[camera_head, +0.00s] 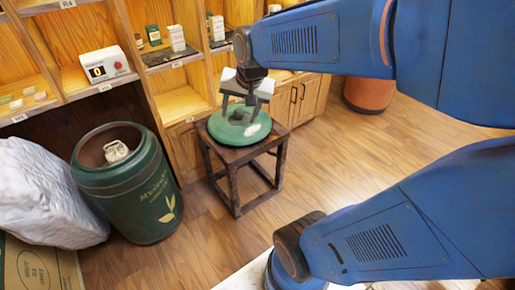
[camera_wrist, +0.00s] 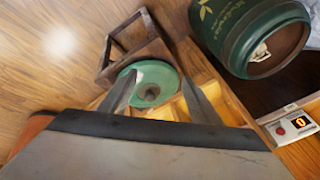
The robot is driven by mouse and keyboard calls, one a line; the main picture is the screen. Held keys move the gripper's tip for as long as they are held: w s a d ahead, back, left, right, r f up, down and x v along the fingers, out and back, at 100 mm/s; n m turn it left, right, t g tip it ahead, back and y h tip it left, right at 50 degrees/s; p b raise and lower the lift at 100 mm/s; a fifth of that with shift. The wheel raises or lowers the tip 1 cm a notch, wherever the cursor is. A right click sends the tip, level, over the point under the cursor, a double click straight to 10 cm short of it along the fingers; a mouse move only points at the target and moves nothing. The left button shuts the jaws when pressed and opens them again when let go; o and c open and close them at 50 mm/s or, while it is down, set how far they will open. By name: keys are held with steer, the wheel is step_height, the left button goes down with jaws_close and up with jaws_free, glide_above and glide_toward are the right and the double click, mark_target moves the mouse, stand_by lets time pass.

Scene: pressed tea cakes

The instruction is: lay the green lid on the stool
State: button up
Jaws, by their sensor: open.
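The green lid (camera_head: 254,127) is a round disc with a dark knob in its middle. It lies on top of the dark wooden stool (camera_head: 235,155) in the head view. The lid (camera_wrist: 160,76) and the stool (camera_wrist: 148,48) also show in the wrist view. My gripper (camera_head: 244,118) is over the lid with its fingers spread. In the wrist view my gripper (camera_wrist: 160,95) has its two fingers apart, with the knob between their tips and not gripped. I cannot tell whether a fingertip touches the lid.
A green drum (camera_head: 132,185) stands open left of the stool, with a pale object (camera_head: 116,151) inside. A grey sack (camera_head: 45,195) lies at the far left. Shelves (camera_head: 180,98) with a scale (camera_head: 106,67) stand behind. The wooden floor (camera_head: 345,150) right of the stool is clear.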

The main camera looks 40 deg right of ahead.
steer(key=s+a+n, duration=0.4)
steer(key=s+n, duration=0.4)
steer(key=s, duration=0.7)
steer(key=shift+f, duration=0.45)
